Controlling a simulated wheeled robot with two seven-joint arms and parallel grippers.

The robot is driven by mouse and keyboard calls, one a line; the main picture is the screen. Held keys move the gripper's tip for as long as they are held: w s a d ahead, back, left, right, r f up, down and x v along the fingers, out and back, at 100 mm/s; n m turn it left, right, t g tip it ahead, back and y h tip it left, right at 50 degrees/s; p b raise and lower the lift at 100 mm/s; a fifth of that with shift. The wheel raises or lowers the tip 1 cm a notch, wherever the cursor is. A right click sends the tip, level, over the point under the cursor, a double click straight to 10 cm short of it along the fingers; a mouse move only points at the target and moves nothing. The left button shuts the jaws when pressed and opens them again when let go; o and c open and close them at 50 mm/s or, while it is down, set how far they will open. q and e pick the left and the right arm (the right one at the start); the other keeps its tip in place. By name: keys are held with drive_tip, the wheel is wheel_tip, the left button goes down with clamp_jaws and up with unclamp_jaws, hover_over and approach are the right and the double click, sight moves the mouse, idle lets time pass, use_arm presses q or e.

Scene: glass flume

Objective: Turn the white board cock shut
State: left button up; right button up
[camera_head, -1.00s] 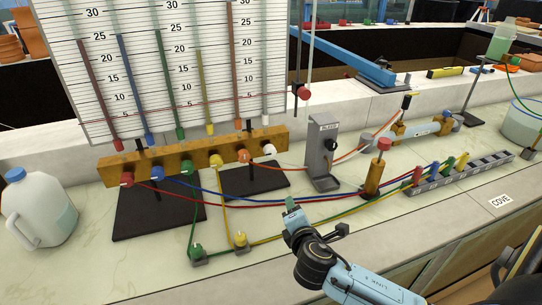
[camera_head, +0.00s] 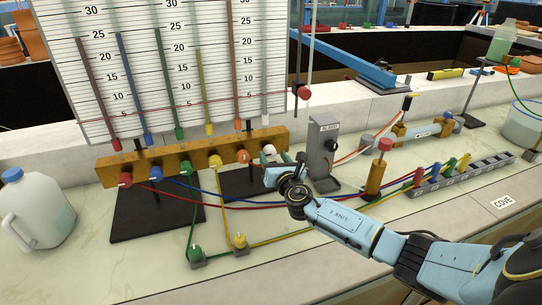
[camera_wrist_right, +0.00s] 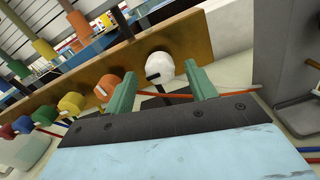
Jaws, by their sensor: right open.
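The white board cock (camera_head: 268,151) is the rightmost knob on the wooden manometer board (camera_head: 196,160), partly hidden by my right gripper in the head view. In the right wrist view the white cock (camera_wrist_right: 160,67) is a round white knob with a dark slot mark, lying between and beyond the two green fingertips. My right gripper (camera_head: 281,158) is open in front of it, and the wrist view shows its fingers (camera_wrist_right: 162,88) apart on either side of the knob. I cannot tell whether either finger touches it. My left gripper is not in view.
The orange cock (camera_head: 242,156) is just left of the white one. A grey bleed stand (camera_head: 323,150) stands close to the right of my gripper. A white jug (camera_head: 35,208) stands at far left.

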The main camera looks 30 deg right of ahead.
drive_tip(key=shift+b+x, duration=0.3)
drive_tip(key=shift+x, duration=1.15)
drive_tip(key=c, duration=1)
